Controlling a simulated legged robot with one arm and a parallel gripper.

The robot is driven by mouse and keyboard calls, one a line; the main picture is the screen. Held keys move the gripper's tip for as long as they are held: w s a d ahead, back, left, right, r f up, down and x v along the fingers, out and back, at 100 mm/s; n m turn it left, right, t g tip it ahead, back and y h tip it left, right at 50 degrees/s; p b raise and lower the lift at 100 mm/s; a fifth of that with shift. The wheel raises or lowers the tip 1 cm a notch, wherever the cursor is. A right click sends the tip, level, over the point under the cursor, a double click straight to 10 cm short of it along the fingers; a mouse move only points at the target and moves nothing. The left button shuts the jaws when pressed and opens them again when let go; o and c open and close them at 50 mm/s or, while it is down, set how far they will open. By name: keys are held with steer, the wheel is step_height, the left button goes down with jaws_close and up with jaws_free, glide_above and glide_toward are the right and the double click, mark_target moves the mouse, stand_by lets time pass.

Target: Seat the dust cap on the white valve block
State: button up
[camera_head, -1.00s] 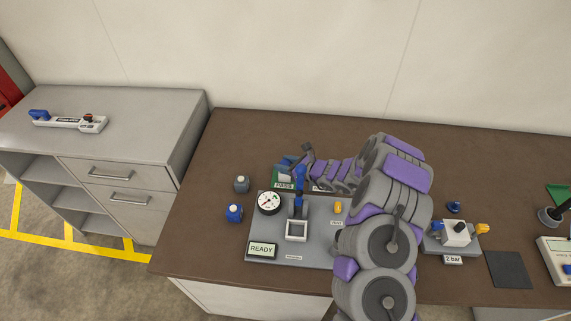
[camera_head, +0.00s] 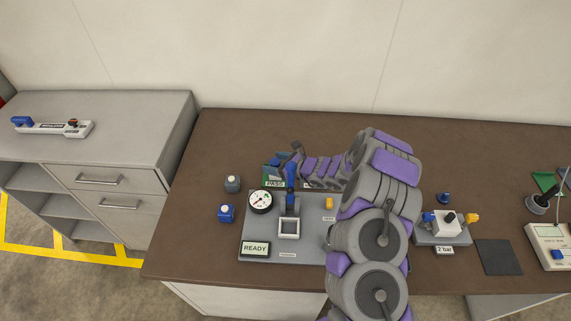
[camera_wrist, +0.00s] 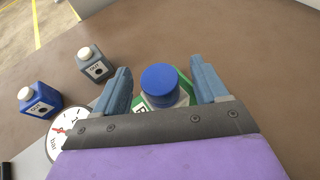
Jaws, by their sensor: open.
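The white valve block (camera_head: 446,224) stands on a small grey base at the right of the bench. My gripper (camera_wrist: 163,78) is open above the green mat at the back left of the grey panel. In the wrist view a round blue cap (camera_wrist: 160,84) is between its two fingers, with open room on both sides. I cannot tell which blue piece is the dust cap. What lies under the round cap is mostly hidden.
The grey panel (camera_head: 313,248) carries a gauge (camera_head: 260,201), a blue-handled lever and a READY display (camera_head: 255,249). A grey bottle (camera_head: 232,184) and a blue bottle (camera_head: 226,214) stand left of it. My arm covers the panel's right side. A dark pad (camera_head: 498,257) lies right of the block.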

steer(key=p+v, duration=0.3)
steer(key=v, duration=1.4)
steer(key=shift+s+d+f, duration=0.1)
steer(key=shift+s+f, duration=0.05)
steer(key=shift+f, duration=0.05)
